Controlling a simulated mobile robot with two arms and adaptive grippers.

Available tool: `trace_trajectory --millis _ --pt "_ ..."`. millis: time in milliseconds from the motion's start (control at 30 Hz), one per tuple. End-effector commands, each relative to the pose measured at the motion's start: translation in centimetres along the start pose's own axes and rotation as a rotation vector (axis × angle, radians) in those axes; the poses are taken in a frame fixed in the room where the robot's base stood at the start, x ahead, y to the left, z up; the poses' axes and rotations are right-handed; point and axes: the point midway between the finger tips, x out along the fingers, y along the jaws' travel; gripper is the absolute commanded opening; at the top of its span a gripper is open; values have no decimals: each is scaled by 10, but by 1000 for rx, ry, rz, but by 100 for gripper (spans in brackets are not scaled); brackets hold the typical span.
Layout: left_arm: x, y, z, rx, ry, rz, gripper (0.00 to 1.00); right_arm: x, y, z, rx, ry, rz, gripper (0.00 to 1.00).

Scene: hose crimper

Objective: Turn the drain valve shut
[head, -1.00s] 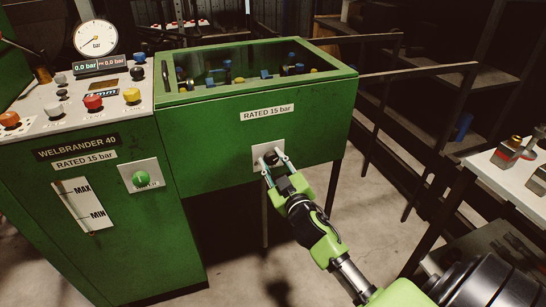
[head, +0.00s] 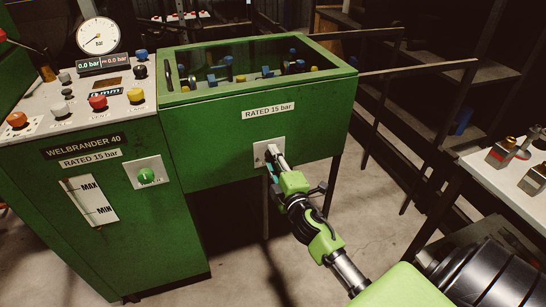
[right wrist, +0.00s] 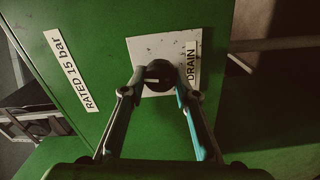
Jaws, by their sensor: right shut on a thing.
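The drain valve (right wrist: 158,72) is a round black knob with a small pale mark, on a white plate (right wrist: 150,48) labelled DRAIN in the right wrist view. In the head view its plate (head: 261,150) is on the green tank's front, below the right end of the RATED 15 bar label. My right gripper (right wrist: 158,82) is shut on the knob, one finger on each side. In the head view the right gripper (head: 275,156) reaches the plate, and its fingers mostly hide the knob. My left gripper is not in view.
The green control cabinet (head: 120,200) stands left of the tank, with a pressure gauge (head: 98,37) reading near zero and coloured buttons on top. A dark shelf rack (head: 455,75) and a white worktop (head: 480,165) are on the right. Floor shows below the tank.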

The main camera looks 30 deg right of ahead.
Motion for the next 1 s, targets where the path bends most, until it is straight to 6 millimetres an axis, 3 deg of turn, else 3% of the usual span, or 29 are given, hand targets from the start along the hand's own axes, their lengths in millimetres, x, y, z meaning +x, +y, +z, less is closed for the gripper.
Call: trace_trajectory --millis 400,967,1000 --pt "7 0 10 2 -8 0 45 0 -1 -1 -185 2 0 7" --pt "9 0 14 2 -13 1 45 0 -1 -1 -211 2 0 7" --pt "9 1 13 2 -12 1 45 0 -1 -1 -210 2 0 39"
